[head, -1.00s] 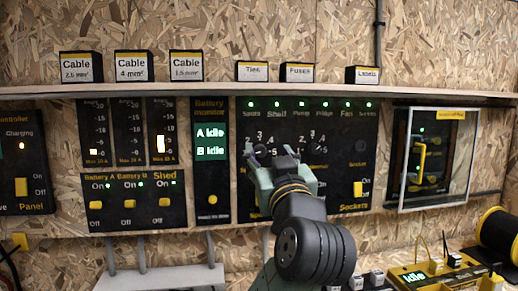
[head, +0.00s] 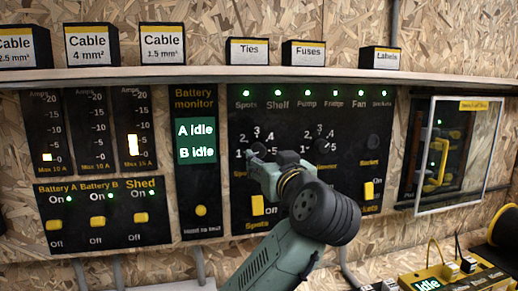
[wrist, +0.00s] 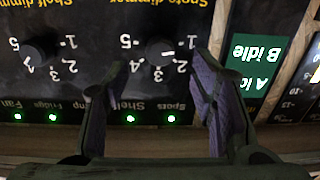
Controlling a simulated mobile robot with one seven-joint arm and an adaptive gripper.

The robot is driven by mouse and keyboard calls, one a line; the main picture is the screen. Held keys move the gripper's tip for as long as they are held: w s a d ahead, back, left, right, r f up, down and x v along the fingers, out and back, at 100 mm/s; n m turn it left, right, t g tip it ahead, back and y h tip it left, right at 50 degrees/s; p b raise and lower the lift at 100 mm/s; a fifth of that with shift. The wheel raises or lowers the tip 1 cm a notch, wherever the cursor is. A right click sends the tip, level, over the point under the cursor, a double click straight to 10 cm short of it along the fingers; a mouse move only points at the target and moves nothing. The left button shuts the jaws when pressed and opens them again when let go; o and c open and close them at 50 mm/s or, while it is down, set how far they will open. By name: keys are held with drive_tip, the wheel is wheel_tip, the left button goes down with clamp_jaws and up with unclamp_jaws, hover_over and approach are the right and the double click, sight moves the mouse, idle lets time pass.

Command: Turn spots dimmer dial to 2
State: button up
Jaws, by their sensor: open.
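The spots dimmer dial (wrist: 158,48) is a black knob with a small pale mark, on the black panel. Around it are printed numbers 1 to 5. The wrist view shows it upside down, the mark lying on the knob's side toward 1 and 2; the exact setting is hard to read. My gripper (wrist: 160,72) is open, one finger on each side of the dial, with visible gaps; I cannot tell how far the tips are from the panel. In the head view my gripper (head: 272,160) is in front of the dial and largely hides it.
The shelf dimmer dial (wrist: 40,50) sits beside the spots dial. Green lights line the panel's top under a wooden shelf (head: 210,74). The battery monitor (head: 196,140) is to the left. A yellow spots switch (head: 257,205) is below my gripper. A framed clear cover (head: 460,155) stands to the right.

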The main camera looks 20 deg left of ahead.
sight(260, 153)
drive_tip(key=p+x, duration=0.2)
drive_tip(key=x, duration=0.5)
drive_tip(key=shift+c, duration=0.5)
drive_tip(key=c, duration=1)
